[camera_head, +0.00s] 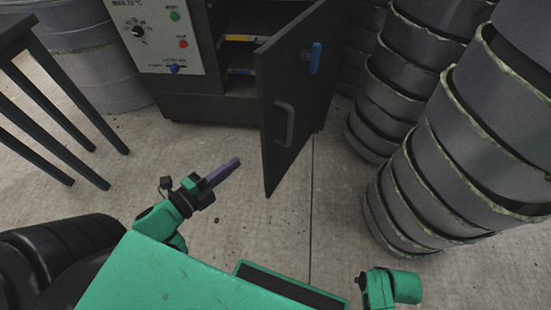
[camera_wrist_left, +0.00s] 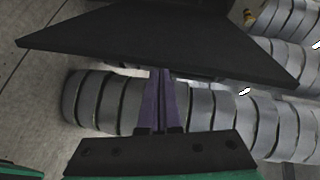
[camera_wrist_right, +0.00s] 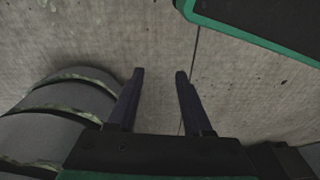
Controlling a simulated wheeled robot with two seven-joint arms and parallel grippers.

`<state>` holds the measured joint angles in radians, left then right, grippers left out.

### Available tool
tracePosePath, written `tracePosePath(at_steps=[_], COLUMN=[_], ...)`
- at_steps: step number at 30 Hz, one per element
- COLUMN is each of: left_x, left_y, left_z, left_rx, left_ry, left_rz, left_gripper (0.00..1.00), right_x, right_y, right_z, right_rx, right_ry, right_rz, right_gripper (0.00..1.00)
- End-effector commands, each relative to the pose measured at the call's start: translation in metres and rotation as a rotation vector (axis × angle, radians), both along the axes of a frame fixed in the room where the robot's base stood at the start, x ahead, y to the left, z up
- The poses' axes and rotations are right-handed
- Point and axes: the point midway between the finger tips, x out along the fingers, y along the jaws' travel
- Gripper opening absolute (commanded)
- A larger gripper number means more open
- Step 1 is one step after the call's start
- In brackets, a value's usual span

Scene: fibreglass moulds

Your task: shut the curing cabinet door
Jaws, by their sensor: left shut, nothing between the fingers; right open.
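The curing cabinet (camera_head: 205,85) stands at the back with its dark door (camera_head: 290,100) swung open toward me. The door has a grey handle (camera_head: 284,123) low on its face and a blue latch knob (camera_head: 313,58) higher up. My left gripper (camera_head: 236,163) is shut and empty, to the left of the door and apart from it in the head view. In the left wrist view the closed fingers (camera_wrist_left: 161,75) point at a dark panel (camera_wrist_left: 160,40), which appears to be the door. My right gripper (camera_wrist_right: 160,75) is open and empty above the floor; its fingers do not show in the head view.
Stacks of grey ring moulds (camera_head: 455,130) stand close on the right of the door. A dark table (camera_head: 40,90) with thin legs is on the left. A control panel (camera_head: 155,35) is on the cabinet front. The concrete floor (camera_head: 240,215) before the door is clear.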

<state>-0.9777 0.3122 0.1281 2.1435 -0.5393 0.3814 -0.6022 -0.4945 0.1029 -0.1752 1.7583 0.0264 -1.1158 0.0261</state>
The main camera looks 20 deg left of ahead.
Motion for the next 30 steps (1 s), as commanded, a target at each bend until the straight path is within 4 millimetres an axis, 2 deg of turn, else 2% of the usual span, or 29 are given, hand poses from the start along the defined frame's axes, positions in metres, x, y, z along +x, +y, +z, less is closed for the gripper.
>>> tracePosePath(at_steps=[1,3,5,11,21,27,30], left_x=[-0.006,-0.013,-0.015,0.007,0.072,0.077,0.078], left_y=[-0.017,-0.034,-0.041,-0.055,-0.091,-0.059,-0.053], left_z=[0.022,0.048,0.059,0.062,0.062,0.059,0.06], left_rx=[0.056,0.111,0.13,0.132,0.129,0.13,0.127], left_ry=[-0.084,-0.168,-0.202,-0.211,-0.209,-0.201,-0.202], left_rz=[-0.081,-0.156,-0.183,-0.189,-0.184,-0.181,-0.182], left_gripper=[0.0,0.0,0.0,0.0,0.0,0.0,0.0], right_x=[0.003,0.004,0.004,0.006,0.009,0.009,0.008], right_y=[0.001,0.002,0.003,0.004,0.006,0.007,0.008], right_z=[0.002,0.011,0.014,0.022,0.035,0.042,0.045], right_rx=[0.003,0.006,0.006,0.008,0.014,0.017,0.017], right_ry=[-0.003,-0.001,0.001,-0.002,-0.006,-0.007,-0.005], right_rz=[-0.001,-0.002,-0.002,0.0,0.004,0.006,0.007], right_gripper=[0.5,0.5,0.5,0.5,0.5,0.5,0.5])
